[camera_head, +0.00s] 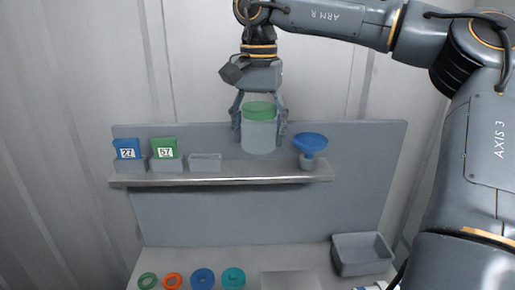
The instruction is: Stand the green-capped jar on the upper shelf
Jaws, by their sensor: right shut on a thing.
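The green-capped jar (259,133) is a pale, translucent cylinder with a green top, upright in my right gripper (259,118). The gripper comes down from above, its fingers shut on the jar's two sides. The jar's lower end shows just above or at the upper shelf (250,172); I cannot tell whether it touches the shelf. It is between a small grey bin and a blue funnel. My left gripper is not in view.
On the shelf stand a blue card "27" (127,149), a green card "57" (165,149), an empty grey bin (205,162) and the blue funnel (310,142) in a holder. Below are several coloured rings (203,278), a flat grey plate (290,281) and a grey bin (362,255).

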